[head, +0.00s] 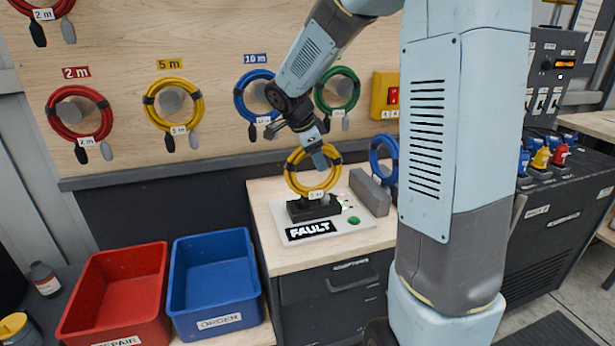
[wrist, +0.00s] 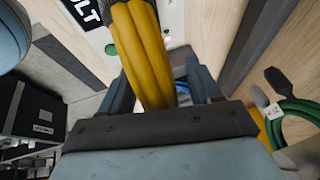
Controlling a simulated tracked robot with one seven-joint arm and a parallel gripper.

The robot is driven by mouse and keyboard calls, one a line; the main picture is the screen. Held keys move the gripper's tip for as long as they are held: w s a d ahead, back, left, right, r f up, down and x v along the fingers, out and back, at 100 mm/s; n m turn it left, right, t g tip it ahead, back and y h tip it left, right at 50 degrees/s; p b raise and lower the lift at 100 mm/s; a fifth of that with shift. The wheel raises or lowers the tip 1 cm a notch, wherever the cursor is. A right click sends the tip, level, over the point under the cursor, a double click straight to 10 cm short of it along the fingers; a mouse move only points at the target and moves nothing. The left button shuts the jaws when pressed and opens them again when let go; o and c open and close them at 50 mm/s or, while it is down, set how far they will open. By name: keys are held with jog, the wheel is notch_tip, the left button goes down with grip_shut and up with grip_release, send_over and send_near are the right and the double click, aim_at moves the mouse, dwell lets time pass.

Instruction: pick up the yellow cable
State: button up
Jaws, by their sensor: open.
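A coiled yellow cable (head: 312,172) with dark ties and a white tag stands upright in a black holder (head: 314,208) on the white FAULT tester (head: 342,222) on the bench. My gripper (head: 319,160) comes down from above at the top of this coil. In the wrist view, the yellow strands (wrist: 143,50) run between the two open fingers of my gripper (wrist: 162,88). I cannot tell whether either finger touches them. A second yellow cable (head: 152,103) hangs on a wall peg under a 5 m sign.
A blue coil (head: 376,155) and a grey block (head: 370,192) stand right of the tester. Red (head: 75,114), blue (head: 240,104) and green (head: 352,88) coils hang behind. A red REPAIR bin (head: 160,285) and a blue ORDER bin (head: 256,275) sit left of the bench.

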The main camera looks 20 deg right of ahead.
jog(key=shift+c, duration=0.4)
grip_shut()
jog(key=shift+r, duration=0.1)
dwell(0.8)
